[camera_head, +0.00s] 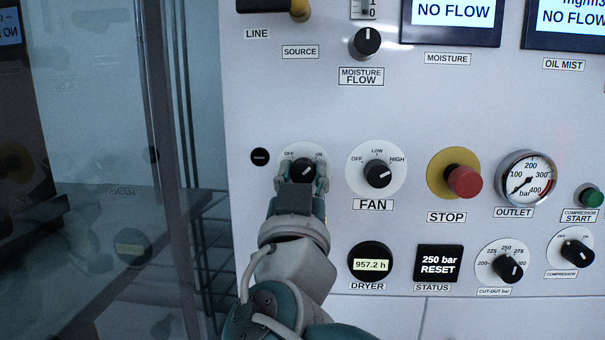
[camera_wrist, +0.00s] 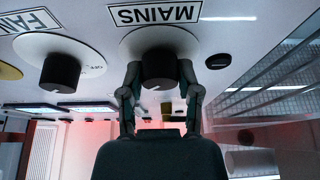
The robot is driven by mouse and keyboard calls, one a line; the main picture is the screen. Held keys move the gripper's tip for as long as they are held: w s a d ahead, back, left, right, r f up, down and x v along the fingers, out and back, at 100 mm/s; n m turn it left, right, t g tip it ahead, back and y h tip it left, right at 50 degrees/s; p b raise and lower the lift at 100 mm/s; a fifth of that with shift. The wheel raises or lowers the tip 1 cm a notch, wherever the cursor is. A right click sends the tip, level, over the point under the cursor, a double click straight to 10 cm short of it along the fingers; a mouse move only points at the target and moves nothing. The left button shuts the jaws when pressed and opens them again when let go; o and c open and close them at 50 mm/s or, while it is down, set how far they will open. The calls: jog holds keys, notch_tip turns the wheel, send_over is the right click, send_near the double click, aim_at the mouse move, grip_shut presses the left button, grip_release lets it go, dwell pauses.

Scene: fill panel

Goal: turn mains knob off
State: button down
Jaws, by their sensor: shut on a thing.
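The mains knob (camera_head: 303,167) is a black knob on a white round dial with OFF at upper left and ON at upper right. Its white mark points to the upper right, towards ON. My gripper (camera_head: 302,178) reaches up from below, with one finger on each side of the knob, shut on it. In the wrist view, the picture is upside down and the knob (camera_wrist: 158,68) sits between both fingers of the gripper (camera_wrist: 160,82). The MAINS label (camera_wrist: 155,13) shows there; in the head view my gripper hides it.
The fan knob (camera_head: 378,173) is close on the right. The red stop button (camera_head: 464,181) sticks out farther right. A small black round part (camera_head: 260,157) is just left of the dial. A dark frame and glass (camera_head: 100,150) stand at the left. The dryer display (camera_head: 371,262) is lower right.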

jog(key=shift+n+y, duration=0.4)
jog(key=shift+n, duration=0.2)
jog(key=n+y, duration=0.1)
jog(key=n, duration=0.1)
jog(key=n+y, duration=0.1)
jog(key=n, duration=0.2)
jog(key=shift+n+y, duration=0.3)
jog(key=n+g+y, duration=0.1)
jog(key=n, duration=0.2)
jog(key=n+g+y, duration=0.1)
jog(key=n, duration=0.2)
jog(key=shift+n+g+y, duration=0.45)
jog(key=shift+n+g, duration=0.15)
jog(key=shift+n, duration=0.9)
jog(key=shift+n+g+y, duration=0.45)
jog(key=shift+n+g, duration=0.15)
jog(key=shift+n, duration=0.9)
jog(key=shift+n+g, duration=0.4)
jog(key=shift+n, duration=0.7)
jog(key=shift+f+n+g, duration=0.15)
jog(key=shift+n+g, duration=0.25)
jog(key=shift+n, duration=0.4)
jog(key=c, duration=0.5)
grip_release()
jog(key=shift+c, duration=0.2)
jog(key=shift+o, duration=1.2)
jog(key=shift+w, duration=0.1)
jog(key=shift+a, duration=0.15)
